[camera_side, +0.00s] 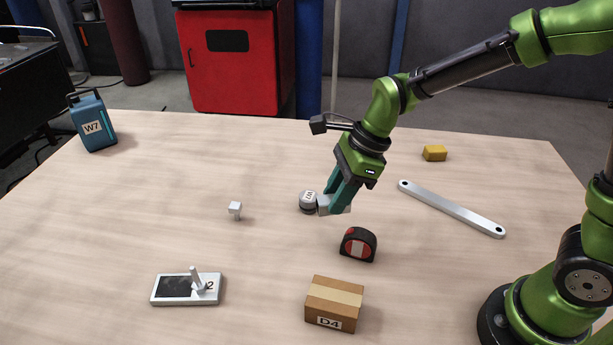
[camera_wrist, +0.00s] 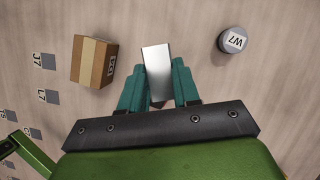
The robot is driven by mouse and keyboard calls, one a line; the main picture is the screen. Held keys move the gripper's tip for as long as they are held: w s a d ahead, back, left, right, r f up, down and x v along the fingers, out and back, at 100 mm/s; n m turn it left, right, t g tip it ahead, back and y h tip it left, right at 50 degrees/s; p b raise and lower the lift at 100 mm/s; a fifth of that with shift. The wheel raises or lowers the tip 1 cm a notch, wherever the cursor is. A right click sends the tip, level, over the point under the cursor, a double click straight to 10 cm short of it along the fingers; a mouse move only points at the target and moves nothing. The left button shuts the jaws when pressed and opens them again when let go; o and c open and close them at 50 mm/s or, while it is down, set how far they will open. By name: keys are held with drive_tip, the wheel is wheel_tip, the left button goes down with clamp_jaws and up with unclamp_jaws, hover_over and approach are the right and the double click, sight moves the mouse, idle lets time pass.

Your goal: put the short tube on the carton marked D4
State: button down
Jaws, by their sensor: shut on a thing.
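My gripper (camera_side: 342,197) is shut on a pale grey, straight-sided metal piece (camera_wrist: 157,65), which looks like the short tube. The piece sticks out beyond the teal fingers (camera_wrist: 159,88) in the wrist view. In the side view only its ends show beside the fingers. The brown carton marked D4 (camera_side: 335,300) sits near the front of the table, with a paler tape strip across its top. It also shows in the wrist view (camera_wrist: 87,62), left of the held piece and apart from it. Nothing rests on the carton.
A red-black tape measure (camera_side: 358,245) lies between gripper and carton. A round grey labelled object (camera_side: 307,202) is beside the gripper. A white device (camera_side: 165,289) with an upright peg, a small pale part (camera_side: 235,208), a long bar (camera_side: 450,208) and a yellow block (camera_side: 435,153) lie around.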

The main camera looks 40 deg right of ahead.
sight(330, 298)
drive_tip(key=s+a+n, duration=0.1)
drive_tip(key=s+a, duration=0.2)
drive_tip(key=s+a+f+n+g, duration=0.1)
drive_tip(key=s+a+n, duration=0.1)
drive_tip(key=s, duration=0.2)
drive_tip(key=s+a+n+g, duration=0.1)
drive_tip(key=s+a+n, duration=0.1)
drive_tip(key=s+a, duration=0.1)
drive_tip(key=shift+s+a+f, duration=0.15)
drive_tip(key=shift+s+a, duration=0.15)
drive_tip(key=shift+s, duration=0.25)
drive_tip(key=shift+w+f, duration=0.1)
drive_tip(key=shift+f, duration=2.2)
drive_tip(key=shift+f, duration=0.15)
drive_tip(key=c, duration=0.8)
unclamp_jaws()
drive_tip(key=shift+y, duration=0.3)
